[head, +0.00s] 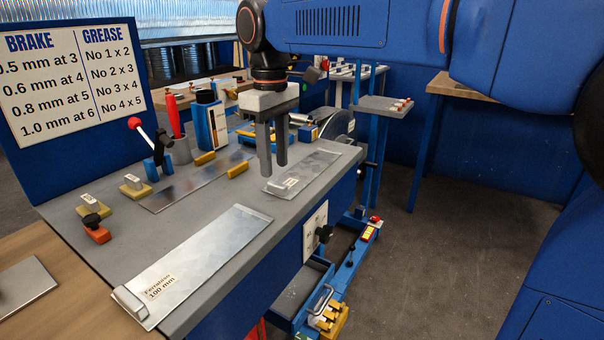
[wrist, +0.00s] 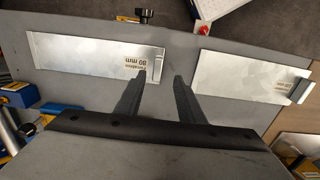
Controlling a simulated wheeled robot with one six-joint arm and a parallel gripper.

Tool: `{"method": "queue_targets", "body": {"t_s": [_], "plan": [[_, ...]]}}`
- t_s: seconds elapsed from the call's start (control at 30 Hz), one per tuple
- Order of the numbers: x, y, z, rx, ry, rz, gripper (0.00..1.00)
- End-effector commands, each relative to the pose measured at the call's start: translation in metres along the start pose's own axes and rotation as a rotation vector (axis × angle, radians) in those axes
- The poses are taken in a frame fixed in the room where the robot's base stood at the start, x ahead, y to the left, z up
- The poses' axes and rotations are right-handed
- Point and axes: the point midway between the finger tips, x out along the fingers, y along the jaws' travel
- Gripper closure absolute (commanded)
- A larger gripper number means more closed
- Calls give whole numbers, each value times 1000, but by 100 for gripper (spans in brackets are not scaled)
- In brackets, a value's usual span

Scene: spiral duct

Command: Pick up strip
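Two pale metal strips lie flat on the grey bench top. The nearer one (head: 212,255) has a label that appears to read 100 mm; it also shows at the right of the wrist view (wrist: 232,72). The shorter one (head: 312,168) is at the bench's far right part, and its label in the wrist view (wrist: 75,57) reads 80 mm. My gripper (head: 273,170) points down with its fingers apart and nothing between them. In the wrist view the fingertips (wrist: 166,75) are by the labelled end of the 80 mm strip. Whether they touch it is unclear.
A darker metal sheet (head: 190,184) lies between yellow blocks. A red-knobbed lever (head: 147,142), a red bottle (head: 173,117) and a blue-and-white container (head: 210,122) stand behind it. A brake and grease board (head: 72,75) is at left. An open drawer (head: 303,290) projects below the bench.

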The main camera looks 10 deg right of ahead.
Motion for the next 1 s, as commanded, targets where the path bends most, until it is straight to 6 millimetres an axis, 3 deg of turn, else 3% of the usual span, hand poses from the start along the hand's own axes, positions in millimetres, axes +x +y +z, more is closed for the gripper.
{"method": "queue_targets", "body": {"t_s": [0.33, 0.67, 0.83, 1.0], "plan": [[43, 5, 1, 1, -2, -1, 65], [50, 5, 0, 0, 0, 0, 65], [50, 5, 0, 0, 0, 0, 100], [50, 5, 0, 0, 0, 0, 100]]}}
